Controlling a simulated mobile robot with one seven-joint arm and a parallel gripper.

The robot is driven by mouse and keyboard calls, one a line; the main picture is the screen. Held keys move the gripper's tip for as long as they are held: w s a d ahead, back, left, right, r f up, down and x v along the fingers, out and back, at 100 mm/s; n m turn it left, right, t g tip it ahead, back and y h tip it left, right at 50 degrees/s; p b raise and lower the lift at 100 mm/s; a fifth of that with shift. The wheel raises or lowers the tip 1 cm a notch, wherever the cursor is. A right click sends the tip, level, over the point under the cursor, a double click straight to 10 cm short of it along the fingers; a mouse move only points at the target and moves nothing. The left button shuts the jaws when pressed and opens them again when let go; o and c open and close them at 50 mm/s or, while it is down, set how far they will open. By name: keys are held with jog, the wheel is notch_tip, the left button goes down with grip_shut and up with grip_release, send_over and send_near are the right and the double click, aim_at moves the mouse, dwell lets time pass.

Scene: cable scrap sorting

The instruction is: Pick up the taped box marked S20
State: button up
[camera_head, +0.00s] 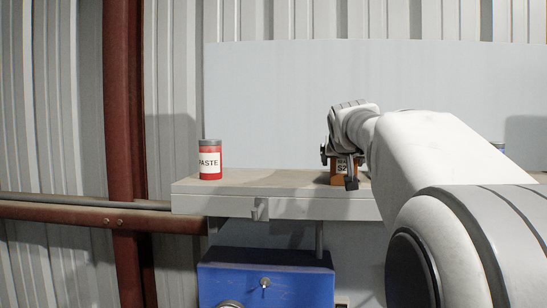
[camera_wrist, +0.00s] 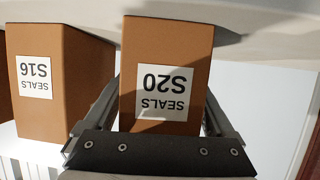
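The brown box marked S20 (camera_wrist: 166,32) has a white label reading SEALS S20, upside down in the wrist view. In the head view, the box (camera_head: 337,179) stands on the shelf, partly hidden by my gripper (camera_head: 339,168). In the wrist view, my gripper (camera_wrist: 163,112) has one finger along each side of the box. The fingers look spread around it, with narrow gaps near their bases. Contact at the fingertips is unclear. I see no tape on the visible face.
A similar brown box marked S16 (camera_wrist: 88,58) stands close beside the left finger in the wrist view. In the head view, a red PASTE can (camera_head: 210,164) stands on the shelf (camera_head: 270,184) to the left, with bare shelf between. A blue box (camera_head: 262,280) is below.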

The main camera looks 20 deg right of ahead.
grip_shut()
jog(key=shift+r, duration=0.1)
jog(key=shift+r, duration=0.15)
